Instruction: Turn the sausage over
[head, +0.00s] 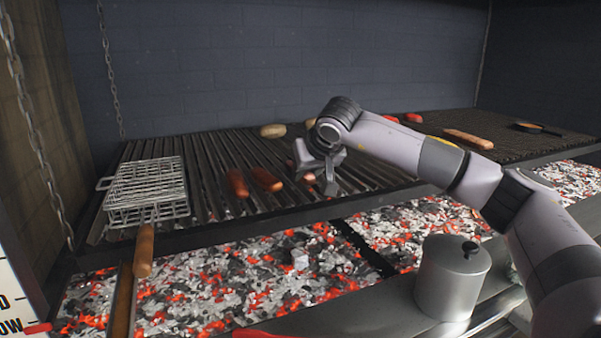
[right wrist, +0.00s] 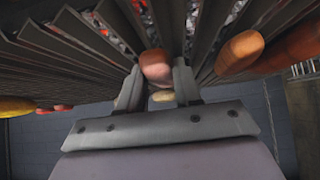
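Two dark red-brown sausages, one at left (head: 237,183) and one at right (head: 267,180), lie side by side on the slatted grate (head: 215,150). My right gripper (head: 318,178) is low over the grate to their right, fingers pointing down. A paler sausage (head: 309,177) is mostly hidden behind its fingers. In the right wrist view, the rounded end of this sausage (right wrist: 155,68) shows between the two separated fingertips (right wrist: 158,78); contact is unclear. Another orange-brown sausage (right wrist: 240,52) lies to one side there. My left gripper is not in view.
A wire basket (head: 145,190) with a wooden handle (head: 143,250) sits at left. Pale oval food (head: 272,130) and red pieces (head: 412,117) lie at the back. Another sausage (head: 468,138) and a brush (head: 538,128) lie right. A lidded metal pot (head: 452,280) stands in front; glowing coals (head: 210,275) lie below.

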